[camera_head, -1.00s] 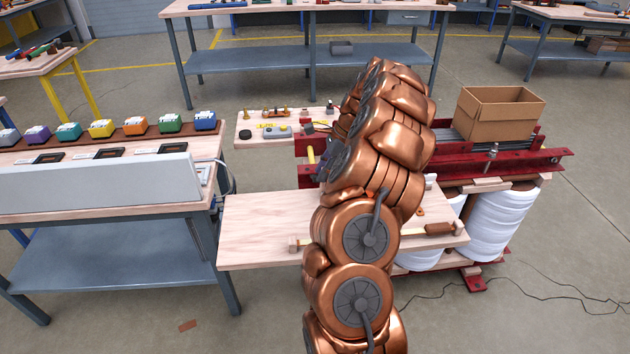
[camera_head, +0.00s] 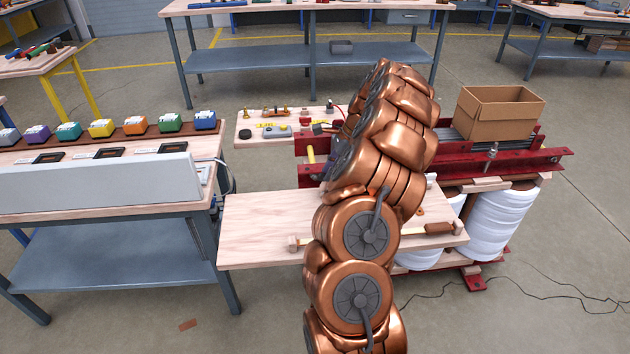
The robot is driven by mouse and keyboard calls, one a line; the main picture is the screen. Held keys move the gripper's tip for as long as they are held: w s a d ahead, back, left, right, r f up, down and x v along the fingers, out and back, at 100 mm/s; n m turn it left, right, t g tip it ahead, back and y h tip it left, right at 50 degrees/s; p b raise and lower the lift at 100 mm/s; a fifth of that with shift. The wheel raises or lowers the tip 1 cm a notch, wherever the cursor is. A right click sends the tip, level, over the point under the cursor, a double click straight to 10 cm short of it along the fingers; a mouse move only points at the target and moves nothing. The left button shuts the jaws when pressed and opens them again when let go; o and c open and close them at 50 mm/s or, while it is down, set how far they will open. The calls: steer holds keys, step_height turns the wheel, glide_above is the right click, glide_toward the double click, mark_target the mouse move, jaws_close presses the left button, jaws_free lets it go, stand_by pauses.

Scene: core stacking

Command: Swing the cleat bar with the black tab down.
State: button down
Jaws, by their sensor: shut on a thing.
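I cannot clearly make out the cleat bar or its black tab. A red machine frame (camera_head: 520,161) stands behind and to the right of my copper arm. Its left end shows just left of the arm, with a short yellow bar (camera_head: 311,155) at that end. Small red and dark parts (camera_head: 320,126) show above it, too small to identify. My arm covers the middle of the frame. My gripper is hidden behind my own arm, so neither its fingers nor what they hold can be seen.
A wooden board (camera_head: 255,225) carrying a long-handled tool (camera_head: 438,229) lies in front of the frame. A cardboard box (camera_head: 500,112) sits on the frame's right, above white coils (camera_head: 500,222). A small bench (camera_head: 250,114) holds fittings behind. A workbench (camera_head: 110,208) stands left.

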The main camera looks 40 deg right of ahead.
steer(key=shift+s+d+f, duration=0.1)
steer(key=shift+s, duration=0.1)
steer(key=shift+s+d+f, duration=0.4)
steer(key=shift+s+d, duration=0.15)
steer(key=shift+d, duration=0.15)
steer(key=shift+d, duration=0.1)
steer(key=shift+s+d+f, duration=0.5)
steer(key=shift+d+f, duration=0.1)
steer(key=shift+f, duration=0.2)
steer(key=c, duration=0.8)
jaws_free()
